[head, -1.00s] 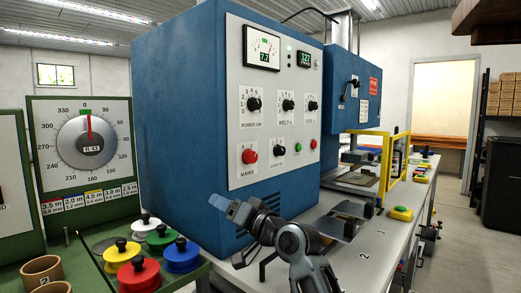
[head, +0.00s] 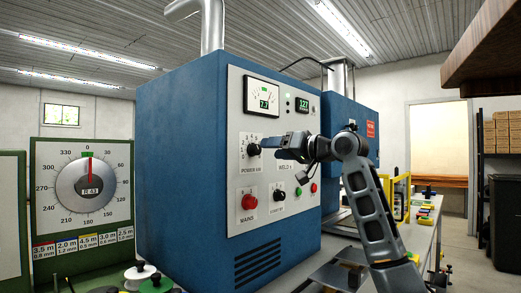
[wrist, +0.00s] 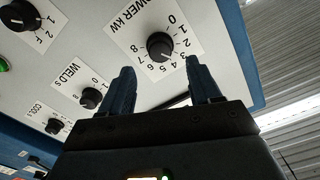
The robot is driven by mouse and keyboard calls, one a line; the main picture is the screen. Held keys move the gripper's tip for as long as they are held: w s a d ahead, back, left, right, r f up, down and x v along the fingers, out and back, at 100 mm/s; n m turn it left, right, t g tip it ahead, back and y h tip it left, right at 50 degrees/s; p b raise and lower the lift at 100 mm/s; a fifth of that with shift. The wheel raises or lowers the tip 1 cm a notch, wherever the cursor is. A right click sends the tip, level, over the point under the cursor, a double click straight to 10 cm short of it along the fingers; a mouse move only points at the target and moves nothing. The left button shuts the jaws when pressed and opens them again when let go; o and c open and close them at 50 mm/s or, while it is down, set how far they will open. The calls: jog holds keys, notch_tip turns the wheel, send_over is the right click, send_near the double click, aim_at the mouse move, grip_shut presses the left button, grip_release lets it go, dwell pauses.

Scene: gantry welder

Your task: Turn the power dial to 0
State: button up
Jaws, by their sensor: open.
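The power dial (head: 254,149) is a black knob on the white panel of the blue cabinet, left of my gripper in the head view. In the wrist view the power dial (wrist: 160,46) sits inside a printed scale from 0 to 8, marked POWER kW; its exact pointer setting is hard to read. My gripper (head: 277,147) is open in front of the panel. In the wrist view its two dark fingers (wrist: 160,80) stand apart, with the dial ahead between them. The fingers appear short of the knob; contact cannot be told.
The white panel (head: 285,200) also carries a red MAINS knob (head: 248,202), a standby knob (head: 279,195) and a meter (head: 262,95). The WELD knob (wrist: 91,97) is close to the left finger in the wrist view. Colored spools (head: 155,284) stand low at left.

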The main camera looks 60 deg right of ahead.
aim_at(259, 149)
jog(key=p+x, duration=0.1)
jog(key=x, duration=0.5)
jog(key=c, duration=1)
